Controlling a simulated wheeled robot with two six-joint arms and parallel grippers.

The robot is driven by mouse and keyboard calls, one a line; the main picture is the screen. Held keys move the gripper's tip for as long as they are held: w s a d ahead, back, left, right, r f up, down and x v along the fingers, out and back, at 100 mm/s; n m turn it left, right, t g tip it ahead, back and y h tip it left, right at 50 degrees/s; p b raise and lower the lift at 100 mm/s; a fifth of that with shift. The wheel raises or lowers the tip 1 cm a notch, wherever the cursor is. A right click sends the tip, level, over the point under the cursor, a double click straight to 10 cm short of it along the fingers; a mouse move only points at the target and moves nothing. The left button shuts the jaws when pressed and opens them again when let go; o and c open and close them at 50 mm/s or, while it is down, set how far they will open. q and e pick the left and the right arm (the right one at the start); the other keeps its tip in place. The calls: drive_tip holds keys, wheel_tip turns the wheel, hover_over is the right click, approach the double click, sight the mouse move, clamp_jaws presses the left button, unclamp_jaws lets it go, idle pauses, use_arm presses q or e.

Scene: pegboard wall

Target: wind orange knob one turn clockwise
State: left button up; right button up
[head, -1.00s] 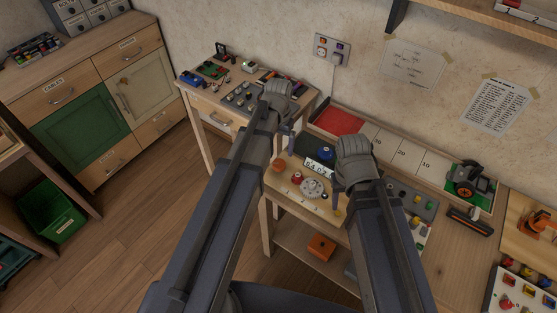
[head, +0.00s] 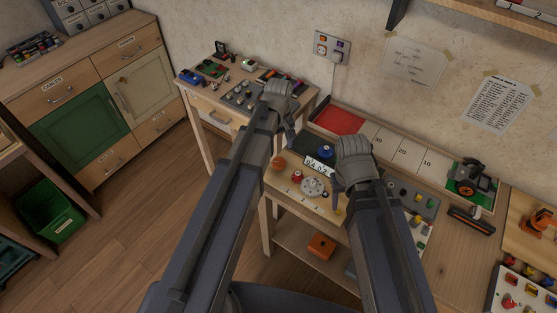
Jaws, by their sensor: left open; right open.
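The orange knob (head: 277,163) is on the left end of the light wooden control panel (head: 291,184), on the table in the middle of the head view. My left gripper (head: 290,143) is open, with its fingers pointing down, just above and to the right of the orange knob in the picture. I cannot tell the exact gap, but it does not hold the knob. My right gripper (head: 339,196) is open and empty, over the right part of the same panel. The knob's pointer or marking is too small to make out.
Close to the orange knob are a red knob (head: 297,177), a silver dial (head: 312,187), a blue knob (head: 326,152) and a number display (head: 319,167). A red tray area (head: 338,120) lies behind.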

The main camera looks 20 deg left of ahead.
sight(279, 161)
use_arm(q)
wheel_tip(279, 161, down, 7)
drive_tip(key=b, duration=0.6)
use_arm(e)
wheel_tip(279, 161, down, 7)
drive_tip(key=shift+r, duration=0.1)
use_arm(q)
drive_tip(key=shift+r, duration=0.1)
drive_tip(key=c, duration=1.4)
